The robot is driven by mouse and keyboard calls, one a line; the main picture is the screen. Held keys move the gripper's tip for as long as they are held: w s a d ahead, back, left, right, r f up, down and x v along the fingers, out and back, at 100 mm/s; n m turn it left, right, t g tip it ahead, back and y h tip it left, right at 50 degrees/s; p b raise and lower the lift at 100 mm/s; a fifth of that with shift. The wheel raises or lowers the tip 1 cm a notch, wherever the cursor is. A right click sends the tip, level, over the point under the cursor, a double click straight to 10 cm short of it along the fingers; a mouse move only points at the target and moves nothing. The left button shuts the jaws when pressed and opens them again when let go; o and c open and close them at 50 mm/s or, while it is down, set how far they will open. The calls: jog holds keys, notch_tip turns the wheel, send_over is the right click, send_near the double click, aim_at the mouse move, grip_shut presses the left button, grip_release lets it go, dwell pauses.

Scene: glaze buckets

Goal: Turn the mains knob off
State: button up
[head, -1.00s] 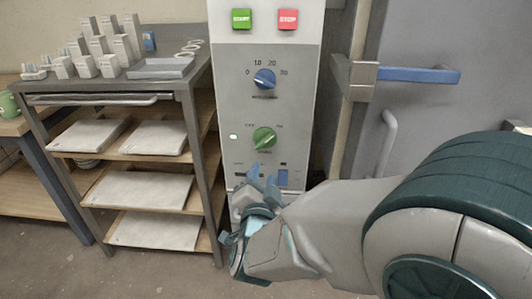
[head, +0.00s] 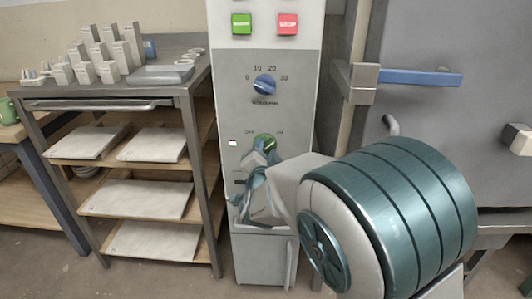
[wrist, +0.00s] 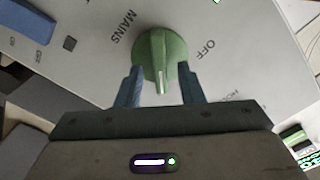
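The green mains knob (head: 265,141) sits on the lower part of the grey control panel, partly hidden behind my gripper in the head view. In the wrist view, the knob (wrist: 161,58) has a raised grip bar. Its white mark points down towards my gripper, away from the "OFF" print at the right. "MAINS" is printed at upper left. My gripper (wrist: 160,88) is open, with one blue finger on each side of the knob. I see no finger pressed on the grip bar; whether a finger touches the rim, I cannot tell.
Above are a blue dial (head: 264,85), a green start button (head: 241,24) and a red stop button (head: 287,24). A small pale lamp (head: 233,143) is left of the knob. A shelf rack (head: 190,100) stands left; a grey door with a blue handle (head: 420,77) is right.

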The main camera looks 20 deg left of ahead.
grip_shut()
jog(key=shift+n, duration=0.3)
jog(key=n+p, duration=0.2)
jog(key=n, duration=0.1)
jog(key=shift+r+n, duration=0.15)
jog(key=shift+n, duration=0.15)
jog(key=n+p, duration=0.1)
jog(key=n, duration=0.1)
jog(key=n+p, duration=0.2)
jog(key=shift+a+n, duration=0.2)
jog(key=shift+n, duration=0.1)
jog(key=shift+s+a+f+n+p, duration=0.15)
jog(key=shift+n+p, duration=1.05)
jog(key=shift+n, duration=1.05)
jog(key=shift+a+f+n+p, duration=0.1)
jog(key=shift+n+p, duration=1.05)
jog(key=shift+n, duration=1.1)
